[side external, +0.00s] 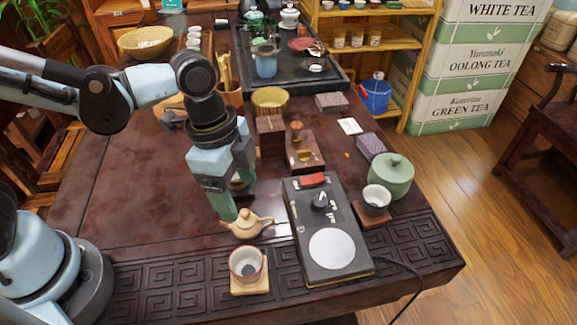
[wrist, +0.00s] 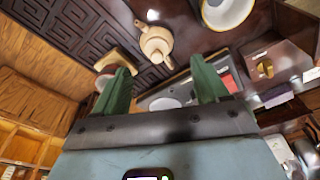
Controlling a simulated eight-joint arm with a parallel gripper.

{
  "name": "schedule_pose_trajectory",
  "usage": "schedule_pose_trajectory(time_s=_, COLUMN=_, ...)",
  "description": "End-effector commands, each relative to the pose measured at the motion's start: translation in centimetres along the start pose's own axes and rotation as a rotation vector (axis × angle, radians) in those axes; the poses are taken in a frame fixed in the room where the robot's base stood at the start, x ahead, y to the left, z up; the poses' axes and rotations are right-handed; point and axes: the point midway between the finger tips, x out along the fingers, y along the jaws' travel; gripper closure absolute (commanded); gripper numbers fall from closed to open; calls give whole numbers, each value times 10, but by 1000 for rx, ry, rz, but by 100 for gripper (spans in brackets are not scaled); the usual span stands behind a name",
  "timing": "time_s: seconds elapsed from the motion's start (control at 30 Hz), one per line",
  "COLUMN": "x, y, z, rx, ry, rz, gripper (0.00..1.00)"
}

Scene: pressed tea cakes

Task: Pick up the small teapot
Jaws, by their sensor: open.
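The small tan teapot (side external: 246,226) stands upright on the dark table, near the carved border. In the wrist view the teapot (wrist: 157,42) shows whole, beyond the gap between the fingertips. My gripper (side external: 235,198) is above and just behind the teapot in the side view, pointing down. Its two green fingers (wrist: 163,78) are spread wide in the wrist view, with nothing held between them. In the side view one finger comes close to the teapot's lid side; whether they touch cannot be told.
A black scale-like device (side external: 327,235) stands right of the teapot. A cup (side external: 246,262) on a wooden coaster sits in front. A green lidded jar (side external: 390,176) and a cup (side external: 376,197) are farther right. The table left of my gripper is clear.

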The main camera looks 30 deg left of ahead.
Motion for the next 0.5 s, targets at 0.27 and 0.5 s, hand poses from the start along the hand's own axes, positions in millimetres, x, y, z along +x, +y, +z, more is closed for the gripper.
schedule_pose_trajectory(time_s=0.27, x=12, y=1, z=-1, rx=1, ry=0, rz=0, gripper=26)
schedule_pose_trajectory(time_s=0.5, x=40, y=5, z=-2, rx=0, ry=0, rz=0, gripper=26)
